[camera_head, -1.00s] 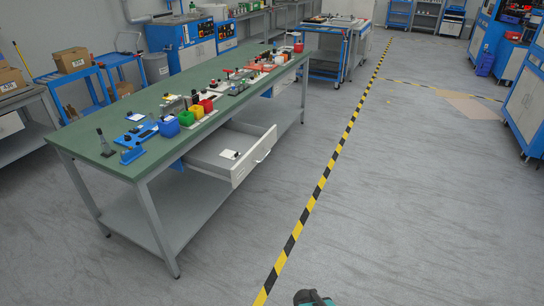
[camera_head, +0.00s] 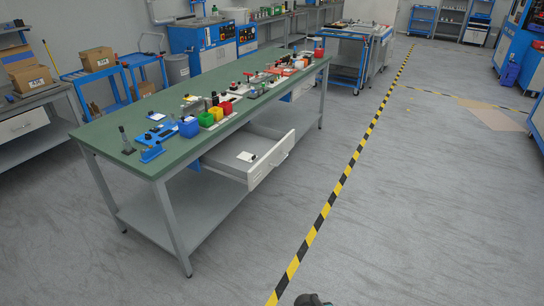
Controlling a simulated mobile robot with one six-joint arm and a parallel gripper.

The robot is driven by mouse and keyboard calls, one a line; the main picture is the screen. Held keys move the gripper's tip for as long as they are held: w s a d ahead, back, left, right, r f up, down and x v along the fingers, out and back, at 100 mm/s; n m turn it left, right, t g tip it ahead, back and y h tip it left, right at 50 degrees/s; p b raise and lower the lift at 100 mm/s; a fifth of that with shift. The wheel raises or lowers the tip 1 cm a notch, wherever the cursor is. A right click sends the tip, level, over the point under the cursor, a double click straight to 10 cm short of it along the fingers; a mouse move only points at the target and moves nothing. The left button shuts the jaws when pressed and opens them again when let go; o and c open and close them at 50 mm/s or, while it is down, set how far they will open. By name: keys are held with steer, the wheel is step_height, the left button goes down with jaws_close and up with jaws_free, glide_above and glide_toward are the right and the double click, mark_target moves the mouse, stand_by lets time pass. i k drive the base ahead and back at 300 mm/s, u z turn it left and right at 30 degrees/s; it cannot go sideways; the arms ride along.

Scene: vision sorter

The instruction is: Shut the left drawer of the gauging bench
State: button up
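The gauging bench (camera_head: 152,165) has a green top and grey legs and stands left of centre. Its left drawer (camera_head: 271,164) is white and pulled well out toward the aisle, with a bar handle on its front. A second drawer (camera_head: 303,87) sits under the far end of the bench and looks closed. A dark piece of my arm (camera_head: 312,299) shows at the bottom edge, well short of the drawer. My gripper's fingers are not visible.
A yellow and black floor stripe (camera_head: 334,191) runs along the aisle right of the bench. The grey floor around it is clear. Blue, green, yellow and red bins (camera_head: 206,119) stand on the bench top. A blue machine cart (camera_head: 343,54) stands beyond the bench.

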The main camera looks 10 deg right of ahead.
mark_target(271, 147)
steer(key=u, duration=0.1)
steer(key=i, duration=0.85)
steer(key=z, duration=0.8)
steer(key=k, duration=0.1)
steer(key=u, duration=2.7)
steer(key=k, duration=0.35)
steer(key=u, duration=0.05)
